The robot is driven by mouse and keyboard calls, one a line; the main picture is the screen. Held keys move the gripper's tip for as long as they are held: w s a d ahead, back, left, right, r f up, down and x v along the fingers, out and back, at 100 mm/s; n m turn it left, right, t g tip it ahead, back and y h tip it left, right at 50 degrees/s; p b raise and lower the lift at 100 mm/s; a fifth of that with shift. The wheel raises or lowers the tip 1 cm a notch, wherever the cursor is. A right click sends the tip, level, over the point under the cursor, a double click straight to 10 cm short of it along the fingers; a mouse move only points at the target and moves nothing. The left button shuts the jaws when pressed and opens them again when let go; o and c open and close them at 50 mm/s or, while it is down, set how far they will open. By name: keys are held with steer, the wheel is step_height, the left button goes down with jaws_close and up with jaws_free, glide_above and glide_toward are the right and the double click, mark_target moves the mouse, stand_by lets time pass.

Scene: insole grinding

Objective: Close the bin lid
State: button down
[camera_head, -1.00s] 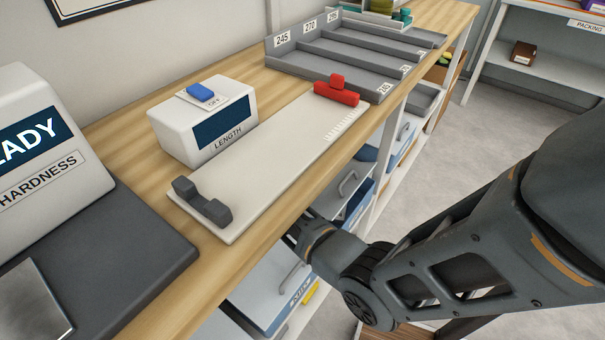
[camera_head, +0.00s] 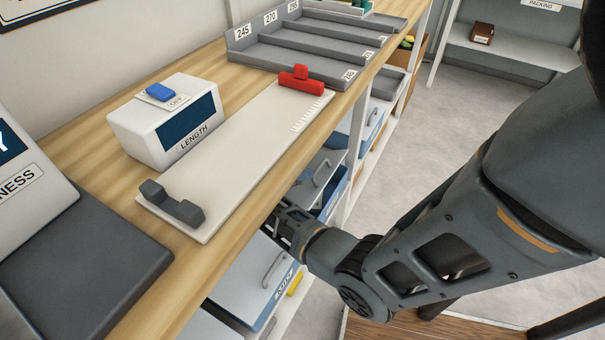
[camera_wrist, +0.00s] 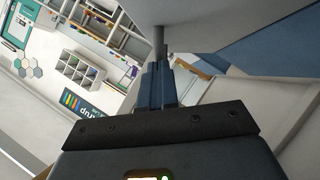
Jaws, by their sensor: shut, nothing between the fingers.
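My gripper (camera_head: 284,214) is shut and empty, low beside the bench's front edge, partly hidden by the bench. Below the bench, a near bin with a pale lid (camera_head: 240,268), grey handle (camera_head: 273,268) and label lies below the gripper. Another lidded bin (camera_head: 322,172), with a handle and blue side, lies beyond it. In the wrist view the closed fingers (camera_wrist: 157,75) point toward a pale panel (camera_wrist: 225,14) with a grey post (camera_wrist: 158,38). The fingertips are close to the post; contact cannot be told. A blue surface (camera_wrist: 265,48) is at right. Which bin this is cannot be told.
The wooden bench (camera_head: 110,135) holds the white length gauge (camera_head: 165,120), its pale board (camera_head: 240,150) with a red slider (camera_head: 300,79), and grey sorting trays (camera_head: 300,50). A white shelf post (camera_head: 352,140) stands near the bins. Open floor lies at right.

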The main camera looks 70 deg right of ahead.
mark_target(316, 192)
steer(key=s+f+m+t+b, duration=0.1)
steer(key=s+f+b, duration=0.1)
steer(key=shift+s+a+f+m+t, duration=0.25)
steer(key=shift+s+a+m+t, duration=0.1)
steer(key=shift+m+t, duration=0.05)
steer(key=shift+s+a+f+m+t+b, duration=0.2)
steer(key=shift+s+f+m+t+b, duration=0.65)
steer(key=shift+f+t+b, duration=0.4)
steer(key=shift+r+g, duration=0.1)
steer(key=shift+g, duration=0.15)
